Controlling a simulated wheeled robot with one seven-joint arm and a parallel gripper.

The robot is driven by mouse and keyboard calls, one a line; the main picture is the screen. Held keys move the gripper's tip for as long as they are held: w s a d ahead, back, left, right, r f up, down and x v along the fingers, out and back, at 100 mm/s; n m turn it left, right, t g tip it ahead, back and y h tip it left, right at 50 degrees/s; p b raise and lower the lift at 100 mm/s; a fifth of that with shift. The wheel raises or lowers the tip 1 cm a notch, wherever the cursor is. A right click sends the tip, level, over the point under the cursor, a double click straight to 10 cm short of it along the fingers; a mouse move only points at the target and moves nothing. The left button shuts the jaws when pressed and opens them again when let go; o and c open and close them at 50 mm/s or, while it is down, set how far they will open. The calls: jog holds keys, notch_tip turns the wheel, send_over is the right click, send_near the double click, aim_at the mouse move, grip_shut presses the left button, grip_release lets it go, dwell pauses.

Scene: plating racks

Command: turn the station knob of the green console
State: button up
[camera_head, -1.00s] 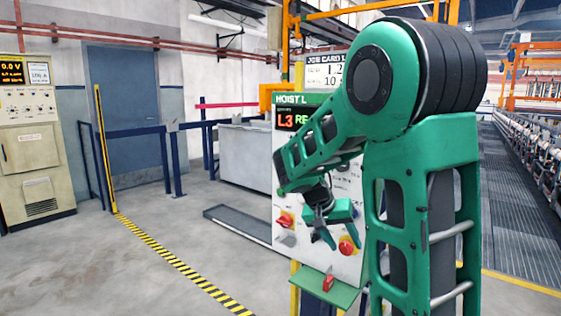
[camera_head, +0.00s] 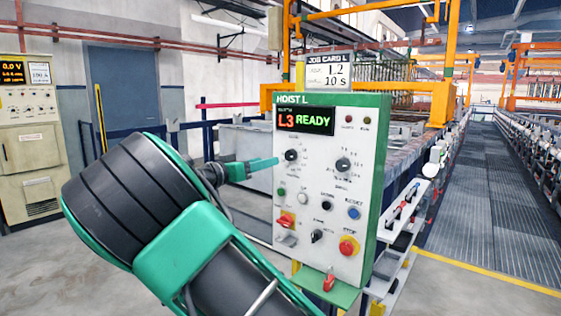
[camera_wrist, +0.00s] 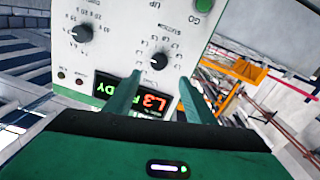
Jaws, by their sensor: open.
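The green-edged console (camera_head: 334,103), marked HOIST L, stands upright ahead with a white face. Its station knob (camera_head: 291,155) is the black upper-left dial. In the wrist view the station knob (camera_wrist: 159,62) appears upside down, with L marks around it. My gripper (camera_head: 276,162) is open and empty, its teal fingers pointing at the panel just left of the knob. In the wrist view my gripper (camera_wrist: 160,76) has a finger on either side of the knob's line, the knob just beyond the tips. I cannot tell if they touch. The display (camera_head: 305,120) reads L3 READY.
A second black dial (camera_head: 343,164) is right of the station knob. A job card (camera_head: 329,74) above reads L2, 10 s. A green shelf (camera_head: 340,293) juts out below.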

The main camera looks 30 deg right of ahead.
aim_at(288, 156)
jog(key=x, duration=0.9)
jog(key=shift+d+f, duration=0.1)
jog(key=shift+d, duration=0.35)
jog(key=c, duration=1)
jog(key=shift+c, duration=0.2)
